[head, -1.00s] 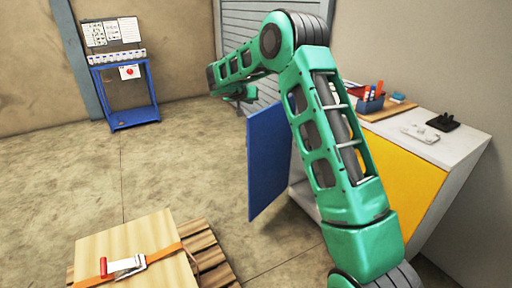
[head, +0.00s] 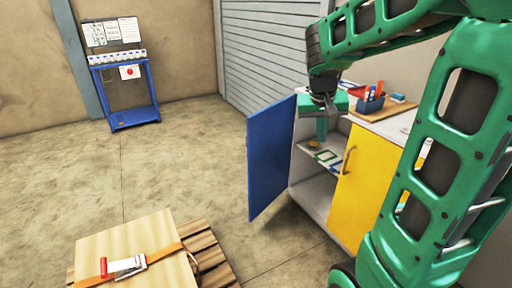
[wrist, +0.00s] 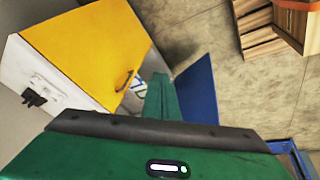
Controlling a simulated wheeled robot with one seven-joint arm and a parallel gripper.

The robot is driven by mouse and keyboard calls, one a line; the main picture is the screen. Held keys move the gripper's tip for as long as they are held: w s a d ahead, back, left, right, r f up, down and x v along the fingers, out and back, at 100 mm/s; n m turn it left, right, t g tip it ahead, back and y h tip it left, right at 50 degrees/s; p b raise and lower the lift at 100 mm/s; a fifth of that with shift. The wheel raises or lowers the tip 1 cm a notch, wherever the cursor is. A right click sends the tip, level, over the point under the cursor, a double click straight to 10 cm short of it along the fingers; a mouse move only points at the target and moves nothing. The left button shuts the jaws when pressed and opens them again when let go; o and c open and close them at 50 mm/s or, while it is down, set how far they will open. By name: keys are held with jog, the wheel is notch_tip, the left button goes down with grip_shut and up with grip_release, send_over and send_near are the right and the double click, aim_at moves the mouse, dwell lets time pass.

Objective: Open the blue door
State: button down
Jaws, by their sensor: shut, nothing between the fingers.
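The blue door (head: 268,158) stands swung wide out from the left side of the white cabinet (head: 312,212), so shelves inside are visible. It also shows in the wrist view (wrist: 201,88). My gripper (head: 322,138) points down in front of the open compartment, to the right of the blue door and apart from it. Its green fingers (wrist: 161,95) are together and hold nothing. The yellow door (head: 362,185) beside the opening is closed, with its handle (head: 348,160) on its left side.
Small items (head: 326,157) lie on the inner shelf. A blue box of tools (head: 370,102) stands on the cabinet top. A blue stand (head: 126,92) is at the back wall, and a wooden crate (head: 130,235) is at front left. The floor between is clear.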

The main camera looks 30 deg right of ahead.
jog(key=s+a+f+g+y, duration=0.1)
jog(key=s+a+f+y, duration=0.1)
jog(key=s, duration=0.6)
jog(key=w+d+f+m+t, duration=0.1)
jog(key=w+f, duration=0.3)
jog(key=w, duration=0.8)
jog(key=w+d+f+m+t, duration=0.15)
jog(key=w+f, duration=0.25)
jog(key=w, duration=0.8)
jog(key=m+t, duration=0.3)
send_near(256, 148)
jog(key=s+r, duration=0.5)
jog(key=s, duration=0.2)
jog(key=shift+w+d+f, duration=0.1)
jog(key=shift+w+f, duration=2)
jog(key=shift+w, duration=0.2)
jog(key=shift+w+f, duration=2.05)
jog(key=shift+w, duration=0.2)
